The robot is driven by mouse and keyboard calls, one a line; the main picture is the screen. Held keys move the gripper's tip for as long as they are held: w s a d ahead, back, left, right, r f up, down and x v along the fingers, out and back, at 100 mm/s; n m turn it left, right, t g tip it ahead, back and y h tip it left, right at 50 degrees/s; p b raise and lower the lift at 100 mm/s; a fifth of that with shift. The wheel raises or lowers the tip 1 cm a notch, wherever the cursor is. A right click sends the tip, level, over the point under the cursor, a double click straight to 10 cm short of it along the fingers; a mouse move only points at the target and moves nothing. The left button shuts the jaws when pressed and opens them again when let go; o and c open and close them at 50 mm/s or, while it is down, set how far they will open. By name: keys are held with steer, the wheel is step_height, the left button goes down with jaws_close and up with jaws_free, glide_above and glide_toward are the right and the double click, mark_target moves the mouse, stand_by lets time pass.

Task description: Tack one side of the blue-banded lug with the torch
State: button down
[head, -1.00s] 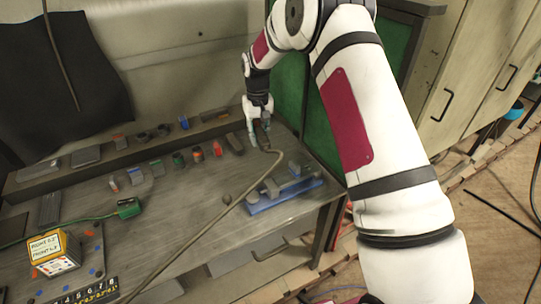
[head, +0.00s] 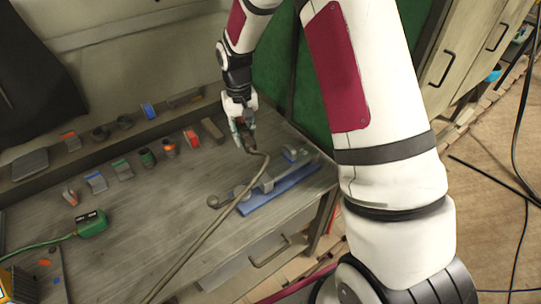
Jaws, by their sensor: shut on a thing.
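My gripper (head: 242,138) is shut on the dark torch (head: 249,142) above the back right of the bench. The torch points down, and its tan hose (head: 205,236) runs to the front left. A small grey piece with a blue band (head: 96,181) stands in the front row on the bench, well left of my gripper. Another blue-marked piece (head: 149,110) sits on the rear ledge. I cannot tell which is the blue-banded lug. The torch is apart from both. The torch tip is too small to make out.
Green-, orange- and red-marked pieces (head: 192,138) stand along the bench (head: 150,215). A blue-based fixture (head: 285,187) lies at the right, partly crossed by the hose. A green box (head: 91,222) with a cable is at left. The middle front of the bench is clear.

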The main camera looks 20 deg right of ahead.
steer(key=s+r+m+g+p, duration=0.1)
steer(key=s+r+m+p, duration=0.3)
steer(key=s, duration=0.6)
steer(key=s+r+m+g+p, duration=0.1)
steer(key=s+r+g, duration=0.1)
steer(key=s+r, duration=0.65)
steer(key=w+b+x, duration=0.1)
steer(key=b+x, duration=0.2)
steer(key=x, duration=0.4)
steer(key=shift+d+f, duration=0.25)
steer(key=shift+f, duration=0.25)
steer(key=shift+d+f, duration=0.15)
steer(key=shift+f, duration=0.4)
stand_by(1.6)
step_height(320, 180, up, 9)
steer(key=a+p, duration=0.1)
steer(key=p, duration=0.2)
steer(key=shift+s, duration=0.4)
steer(key=shift+w+a+f, duration=0.1)
steer(key=shift+w+f, duration=0.05)
steer(key=shift+f, duration=0.05)
stand_by(0.6)
